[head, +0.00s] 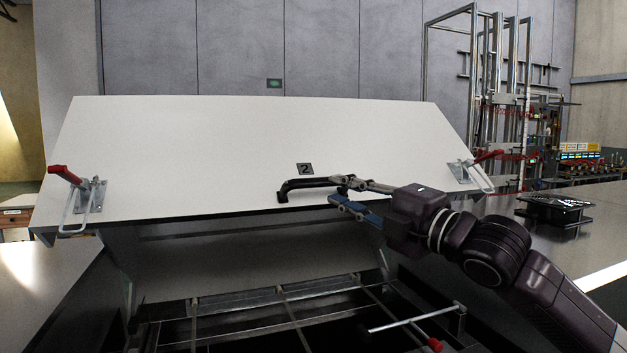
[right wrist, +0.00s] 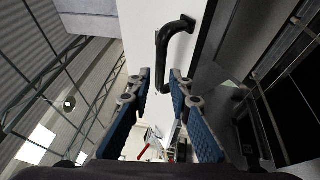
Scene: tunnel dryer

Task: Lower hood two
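Hood two (head: 250,135) is a large white panel with a black "2" label (head: 305,169). It stands raised and tilted above a dark opening in the head view. A black bar handle (head: 305,185) sits near its front edge; it also shows in the right wrist view (right wrist: 164,48). My right gripper (head: 337,190) is at the handle's right end. Its fingers are apart, with the near end of the handle between or just beyond the fingertips in the right wrist view (right wrist: 161,76). I cannot tell if they touch it. My left gripper is not in view.
Red-handled latches sit at the hood's left (head: 90,195) and right (head: 465,172) corners. Below is an open bay with a metal grid (head: 280,290) and a red-tipped rod (head: 410,320). A dark box (head: 554,208) lies on the right-hand surface.

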